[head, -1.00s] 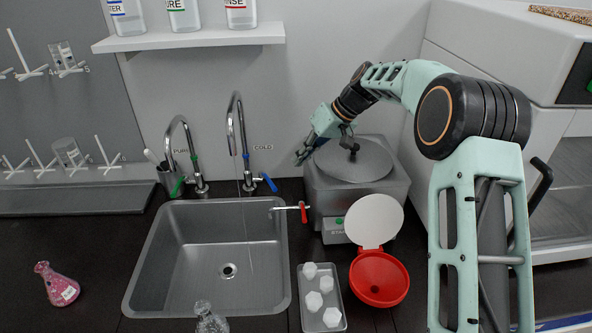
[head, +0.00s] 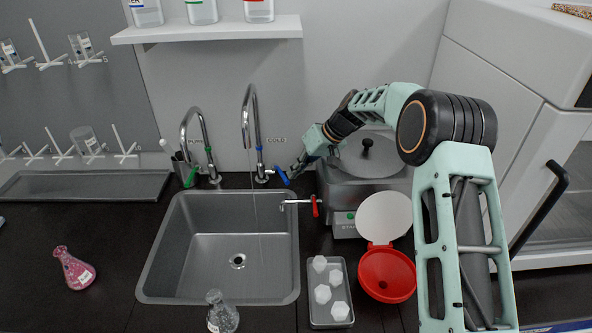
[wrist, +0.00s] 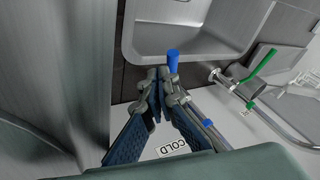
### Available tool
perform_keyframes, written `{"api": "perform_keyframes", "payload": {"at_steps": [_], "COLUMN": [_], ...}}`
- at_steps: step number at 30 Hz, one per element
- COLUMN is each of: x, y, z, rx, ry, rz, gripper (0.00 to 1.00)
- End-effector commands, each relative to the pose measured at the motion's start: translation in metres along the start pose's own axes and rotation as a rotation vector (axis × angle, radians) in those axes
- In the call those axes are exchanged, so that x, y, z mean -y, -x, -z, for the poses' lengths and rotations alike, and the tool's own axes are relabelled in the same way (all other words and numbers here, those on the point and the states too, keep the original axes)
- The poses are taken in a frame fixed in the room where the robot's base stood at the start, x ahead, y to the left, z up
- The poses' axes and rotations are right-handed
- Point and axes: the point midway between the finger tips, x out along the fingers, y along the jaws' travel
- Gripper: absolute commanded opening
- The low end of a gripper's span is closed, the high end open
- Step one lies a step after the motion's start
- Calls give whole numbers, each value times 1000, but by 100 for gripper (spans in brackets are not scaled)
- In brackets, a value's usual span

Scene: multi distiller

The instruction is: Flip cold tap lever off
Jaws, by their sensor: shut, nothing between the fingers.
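The cold tap (head: 255,135) stands behind the sink at its back right, beside the "COLD" label (head: 277,140). Its blue lever (head: 282,177) points out to the right and toward the front. My gripper (head: 296,172) is at the lever's right side, in front of the label. In the wrist view my gripper (wrist: 158,80) is shut and empty, its fingertips together just beside the blue lever (wrist: 173,62). I cannot tell whether they touch it. A thin stream of water (head: 257,215) shows below the cold spout.
The PURE tap (head: 205,150) with green levers stands to the left. A red-handled tap (head: 314,205) sticks out near the distiller (head: 350,180) on the right. The sink (head: 190,260) is in front, with a flask (head: 222,316) at its front edge.

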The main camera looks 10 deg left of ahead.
Motion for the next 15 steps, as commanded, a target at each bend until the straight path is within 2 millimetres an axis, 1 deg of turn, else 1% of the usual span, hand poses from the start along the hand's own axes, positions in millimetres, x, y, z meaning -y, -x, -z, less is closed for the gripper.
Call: {"api": "perform_keyframes", "payload": {"at_steps": [5, 15], "x": [4, 27], "y": [-3, -14], "z": [-2, -5], "rx": [-11, -95], "ry": [-25, -198], "rz": [-12, -94], "gripper": [0, 0]}}
